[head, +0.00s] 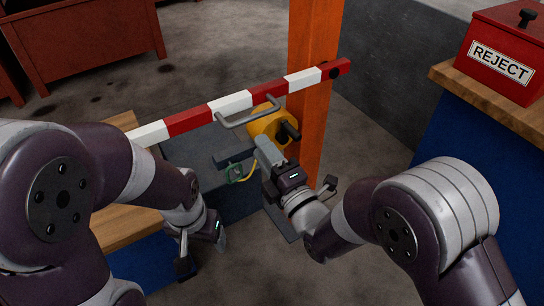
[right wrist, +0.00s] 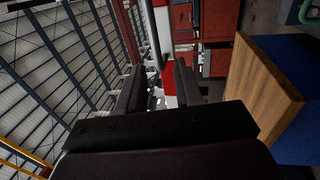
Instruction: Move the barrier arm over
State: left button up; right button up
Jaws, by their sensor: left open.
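The barrier arm (head: 230,104), striped red and white, slants across the middle of the head view, its red end at the orange post. A grey handle (head: 240,122) sticks out from its near side. My right gripper (head: 266,150) is just below and in front of the handle. In the right wrist view its two dark fingers (right wrist: 158,88) stand apart, with the barrier arm (right wrist: 165,65) and handle (right wrist: 151,30) beyond them. I see nothing gripped. My left gripper (head: 219,238) hangs low at the left, open and away from the barrier arm.
The orange post (head: 314,40) stands behind a yellow part (head: 268,126) with a dark knob. A red REJECT box (head: 503,55) sits on a wooden-topped blue bench at right. A wooden top (head: 128,230) lies at left. Red bins (head: 85,40) stand far left, with open floor before them.

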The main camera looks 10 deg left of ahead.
jog(key=v, duration=0.4)
dwell(0.3)
